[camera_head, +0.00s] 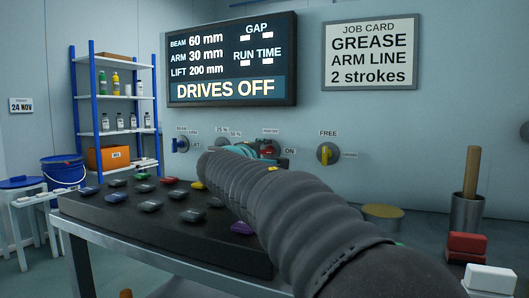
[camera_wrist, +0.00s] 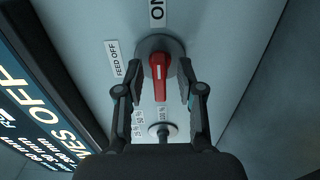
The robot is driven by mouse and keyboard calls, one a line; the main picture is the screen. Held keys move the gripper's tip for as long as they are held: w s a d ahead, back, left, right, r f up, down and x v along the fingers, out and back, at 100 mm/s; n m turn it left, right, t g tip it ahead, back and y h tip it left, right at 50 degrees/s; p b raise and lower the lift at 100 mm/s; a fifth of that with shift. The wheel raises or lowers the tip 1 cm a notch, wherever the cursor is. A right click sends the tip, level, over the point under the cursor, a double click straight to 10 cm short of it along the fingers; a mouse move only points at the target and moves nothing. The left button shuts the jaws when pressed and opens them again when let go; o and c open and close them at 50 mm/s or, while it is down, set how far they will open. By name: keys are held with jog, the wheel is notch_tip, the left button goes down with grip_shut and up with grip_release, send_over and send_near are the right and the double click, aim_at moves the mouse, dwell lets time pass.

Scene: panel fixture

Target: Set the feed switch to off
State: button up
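The feed switch has a red handle on a round grey base; in the wrist view its handle (camera_wrist: 159,75) lies in line with the ON label (camera_wrist: 157,10). The FEED OFF label (camera_wrist: 113,57) is to the side, left of the base. My gripper (camera_wrist: 161,72) has its two fingers on either side of the red handle, with a gap showing at each side. In the head view the feed switch (camera_head: 268,148) is partly hidden by my arm and gripper, with the ON label (camera_head: 289,150) to its right. The display (camera_head: 232,62) reads DRIVES OFF.
A blue selector (camera_head: 181,145) is left of the feed switch; a yellow knob (camera_head: 326,154) marked FREE is to its right. A percent dial (camera_wrist: 162,130) lies below the handle in the wrist view. A dark board (camera_head: 165,226) with coloured pieces stands in front.

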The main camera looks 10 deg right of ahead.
jog(key=shift+w+d, duration=0.1)
jog(key=shift+w, duration=0.05)
grip_shut()
